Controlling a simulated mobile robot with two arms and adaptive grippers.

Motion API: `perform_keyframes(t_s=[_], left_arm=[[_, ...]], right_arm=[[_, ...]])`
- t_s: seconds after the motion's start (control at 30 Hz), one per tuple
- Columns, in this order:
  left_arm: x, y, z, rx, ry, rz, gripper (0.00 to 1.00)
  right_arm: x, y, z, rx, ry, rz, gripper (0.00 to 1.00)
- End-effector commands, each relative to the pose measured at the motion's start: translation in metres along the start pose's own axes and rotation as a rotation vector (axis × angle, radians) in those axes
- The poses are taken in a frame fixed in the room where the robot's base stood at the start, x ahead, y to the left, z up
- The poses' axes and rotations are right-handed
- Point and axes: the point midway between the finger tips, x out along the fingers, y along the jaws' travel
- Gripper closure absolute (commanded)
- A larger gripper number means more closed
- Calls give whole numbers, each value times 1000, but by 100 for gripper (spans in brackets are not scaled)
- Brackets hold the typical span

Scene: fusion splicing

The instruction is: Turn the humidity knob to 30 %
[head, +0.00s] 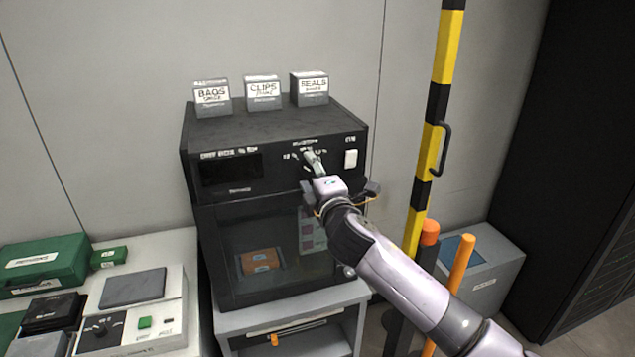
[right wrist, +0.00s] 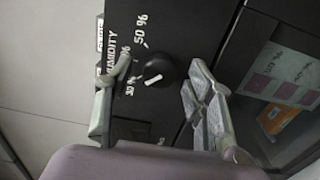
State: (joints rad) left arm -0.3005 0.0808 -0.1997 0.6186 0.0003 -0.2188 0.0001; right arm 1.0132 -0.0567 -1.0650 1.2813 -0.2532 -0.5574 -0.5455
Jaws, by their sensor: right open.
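The black humidity knob (right wrist: 157,66) sits on the dark front panel in the right wrist view, with a white pointer mark on it. The printed "50 %" (right wrist: 141,30) and "30 %" (right wrist: 131,87) stand beside it. A label between them is partly covered by a finger. My right gripper (right wrist: 160,64) is open, one finger on each side of the knob; I cannot tell whether either touches it. In the head view my right gripper (head: 313,160) is at the upper panel of the dry cabinet (head: 275,206) and covers the knob. My left gripper is out of view.
A white switch (head: 351,158) and a dark display (head: 231,170) flank the knob area. Boxes for bags (head: 212,98), clips (head: 263,92) and seals (head: 310,89) stand on top. A yellow-black post (head: 436,130) rises to the right. The splicing bench (head: 190,270) lies left.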

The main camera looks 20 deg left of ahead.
Motion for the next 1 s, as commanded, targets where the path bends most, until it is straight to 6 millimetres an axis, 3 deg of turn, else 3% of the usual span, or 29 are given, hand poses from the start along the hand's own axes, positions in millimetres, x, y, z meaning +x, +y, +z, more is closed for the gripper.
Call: perform_keyframes(t_s=[0.17,0.7,1.0], left_arm=[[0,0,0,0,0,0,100],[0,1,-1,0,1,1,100],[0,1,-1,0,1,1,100]], right_arm=[[-16,-1,1,2,0,-1,51],[-100,-2,0,1,1,-2,51],[-118,-2,1,0,-1,-2,51]])
